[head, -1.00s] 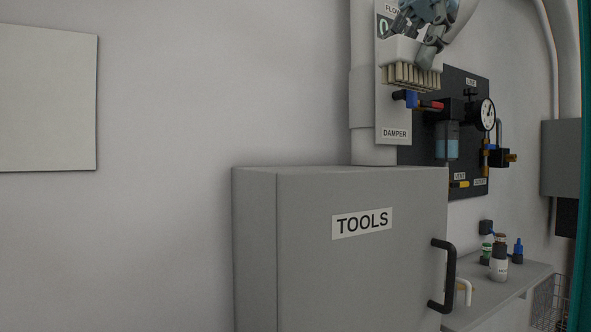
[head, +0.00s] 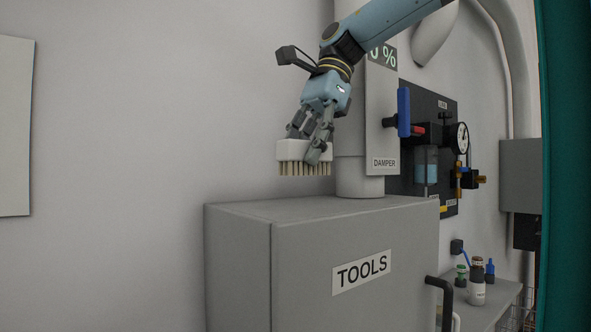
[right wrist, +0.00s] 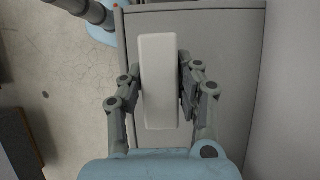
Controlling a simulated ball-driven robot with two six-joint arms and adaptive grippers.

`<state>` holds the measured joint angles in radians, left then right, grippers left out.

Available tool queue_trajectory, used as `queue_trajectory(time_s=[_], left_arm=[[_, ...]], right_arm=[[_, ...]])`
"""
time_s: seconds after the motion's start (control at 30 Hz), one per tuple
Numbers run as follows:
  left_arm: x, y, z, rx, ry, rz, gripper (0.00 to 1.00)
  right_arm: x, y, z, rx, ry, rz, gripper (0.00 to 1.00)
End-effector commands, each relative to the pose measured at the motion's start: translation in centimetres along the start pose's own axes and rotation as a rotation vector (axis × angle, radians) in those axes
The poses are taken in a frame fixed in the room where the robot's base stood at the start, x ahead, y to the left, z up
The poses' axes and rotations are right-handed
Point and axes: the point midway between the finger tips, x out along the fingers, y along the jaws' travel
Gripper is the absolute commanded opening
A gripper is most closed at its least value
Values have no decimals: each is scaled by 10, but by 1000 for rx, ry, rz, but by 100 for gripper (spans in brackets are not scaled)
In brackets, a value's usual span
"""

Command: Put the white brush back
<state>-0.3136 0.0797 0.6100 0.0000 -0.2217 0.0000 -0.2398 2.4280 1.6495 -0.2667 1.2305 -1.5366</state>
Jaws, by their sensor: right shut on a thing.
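The white brush (head: 290,150) has a white block back and pale bristles pointing down. My right gripper (head: 314,150) is shut on it and holds it in the air above the grey TOOLS cabinet (head: 240,270). In the right wrist view the brush's white back (right wrist: 159,80) lies between the two fingers of my right gripper (right wrist: 160,90), with the cabinet top (right wrist: 225,60) below. The bristles are hidden there. The cabinet door is shut, with a black handle at its right. My left gripper is not in view.
A shelf (head: 500,300) carries small bottles (head: 477,285). The cabinet's top left is clear.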

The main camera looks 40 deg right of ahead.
Motion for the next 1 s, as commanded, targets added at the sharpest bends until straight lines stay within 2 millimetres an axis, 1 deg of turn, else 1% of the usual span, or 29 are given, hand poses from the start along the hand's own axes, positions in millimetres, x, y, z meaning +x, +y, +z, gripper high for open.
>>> queue_trajectory(time_s=[0.03, 0.13, 0.27, 0.33, 0.5, 0.77, 0.9, 0.93, 1.0], left_arm=[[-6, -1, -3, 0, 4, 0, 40], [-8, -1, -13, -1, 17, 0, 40], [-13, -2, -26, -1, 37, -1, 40], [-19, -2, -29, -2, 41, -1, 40], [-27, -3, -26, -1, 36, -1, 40], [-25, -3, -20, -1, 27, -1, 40], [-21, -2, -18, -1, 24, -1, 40], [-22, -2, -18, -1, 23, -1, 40], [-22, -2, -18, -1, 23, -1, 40]], right_arm=[[2, -8, -1, 3, 2, 2, 7], [8, -17, -2, 0, 1, 1, 7], [16, -20, -6, 1, -2, 2, 7], [26, -19, -10, 1, -4, 4, 7], [45, -20, -19, 0, -2, 0, 7], [48, -20, -20, -1, -1, -2, 7], [52, -20, -22, -1, -1, -2, 7], [51, -20, -22, -1, -1, -1, 36], [50, -20, -21, -1, -1, -1, 45]])
